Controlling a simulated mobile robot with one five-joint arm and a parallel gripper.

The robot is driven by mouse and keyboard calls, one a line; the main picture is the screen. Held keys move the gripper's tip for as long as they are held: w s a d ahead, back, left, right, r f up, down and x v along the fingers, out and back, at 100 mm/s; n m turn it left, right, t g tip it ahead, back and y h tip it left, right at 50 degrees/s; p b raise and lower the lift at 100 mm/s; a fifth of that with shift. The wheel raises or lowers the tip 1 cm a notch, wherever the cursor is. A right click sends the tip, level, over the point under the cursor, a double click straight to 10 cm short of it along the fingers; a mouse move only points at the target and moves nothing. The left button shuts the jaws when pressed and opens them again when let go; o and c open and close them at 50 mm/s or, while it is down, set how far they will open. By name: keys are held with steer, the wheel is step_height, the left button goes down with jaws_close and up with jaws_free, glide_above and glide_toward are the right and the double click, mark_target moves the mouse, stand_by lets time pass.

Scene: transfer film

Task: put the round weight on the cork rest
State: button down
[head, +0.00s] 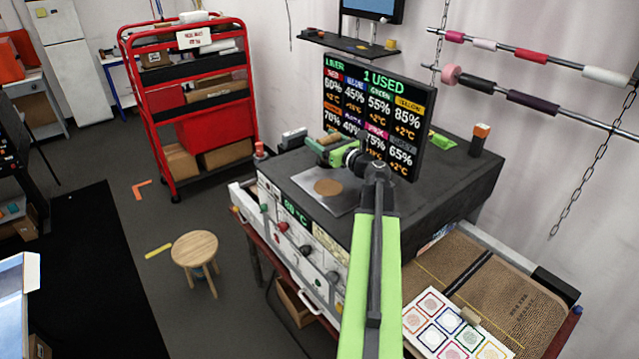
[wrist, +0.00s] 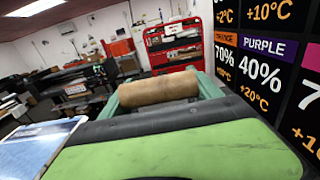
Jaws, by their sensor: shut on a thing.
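My gripper (head: 325,145) is at the end of the green arm, over the back left part of the dark machine top. It is shut on a tan, rounded cylinder, which looks like the round weight (wrist: 158,90). In the wrist view the weight lies crosswise between the green jaws. In the head view only a small tan part of it shows at the gripper. A flat brown disc, which looks like the cork rest (head: 327,187), lies on a silver plate (head: 345,203) in front of and below the gripper. Nothing stands on the disc.
A large display (head: 376,115) stands right behind the gripper. A grey-white device (head: 293,138) and a red-topped item (head: 259,150) sit at the machine's left edge. An orange-topped dark block (head: 480,138) stands at the back right. The dark top (head: 440,180) right of the arm is clear.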

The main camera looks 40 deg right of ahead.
step_height(320, 180, down, 6)
steer(key=b, duration=0.6)
steer(key=shift+f, duration=0.25)
steer(key=shift+s+r, duration=0.1)
step_height(320, 180, down, 4)
steer(key=b, duration=0.4)
steer(key=shift+c, duration=0.7)
jaws_free()
steer(key=shift+r, duration=0.1)
steer(key=shift+r, duration=0.1)
steer(key=shift+s+a+r, duration=0.1)
steer(key=shift+s, duration=0.25)
steer(key=s, duration=0.3)
steer(key=s+a, duration=0.1)
steer(key=s, duration=0.7)
steer(key=shift+s+a, duration=0.15)
steer(key=shift+s, duration=0.05)
